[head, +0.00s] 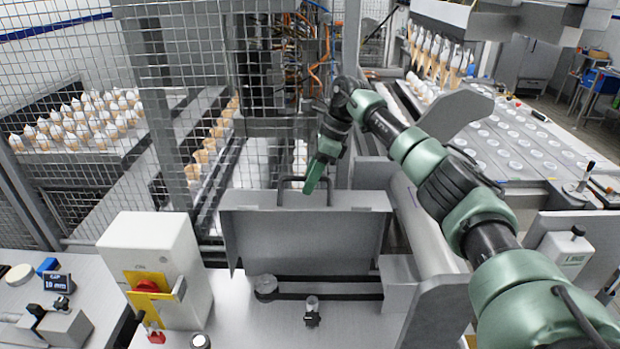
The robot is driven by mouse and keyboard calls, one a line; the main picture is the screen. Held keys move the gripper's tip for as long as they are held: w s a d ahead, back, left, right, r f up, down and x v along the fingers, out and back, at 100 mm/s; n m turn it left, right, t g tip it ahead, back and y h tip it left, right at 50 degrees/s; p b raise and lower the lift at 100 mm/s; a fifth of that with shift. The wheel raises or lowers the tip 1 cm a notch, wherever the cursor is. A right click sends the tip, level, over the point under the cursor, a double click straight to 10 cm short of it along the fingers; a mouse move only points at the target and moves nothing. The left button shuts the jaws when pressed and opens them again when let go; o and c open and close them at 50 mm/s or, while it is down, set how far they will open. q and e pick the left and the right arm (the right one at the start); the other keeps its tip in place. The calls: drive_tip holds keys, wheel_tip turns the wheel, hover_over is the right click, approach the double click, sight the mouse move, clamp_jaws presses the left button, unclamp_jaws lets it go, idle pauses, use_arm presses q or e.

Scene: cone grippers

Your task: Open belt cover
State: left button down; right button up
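The belt cover (305,240) is a grey metal box-like cover with a dark bar handle (290,180) on its upper side. It stands raised and tilted, and a black belt (335,280) with a round pulley (266,287) shows below its lower edge. My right gripper (311,184) points down at the handle, overlapping its middle in the head view. Its green fingers look close together, but I cannot tell whether they are around the handle bar or only touching or near it. My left gripper is not in view.
A white switch box (155,265) with a yellow plate and red knob stands left of the cover. Wire mesh guarding (175,90) rises behind. A grey conveyor bed (520,140) lies to the right. Bare worktop (250,325) is in front of the belt.

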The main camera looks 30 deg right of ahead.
drive_tip(key=shift+r, duration=0.6)
wheel_tip(320, 180, up, 9)
drive_tip(key=shift+w+r+b, duration=0.1)
drive_tip(key=shift+r+b, duration=0.1)
drive_tip(key=shift+b, duration=1)
wheel_tip(320, 180, up, 10)
drive_tip(key=p, duration=0.3)
drive_tip(key=shift+f, duration=0.25)
drive_tip(key=shift+f, duration=0.1)
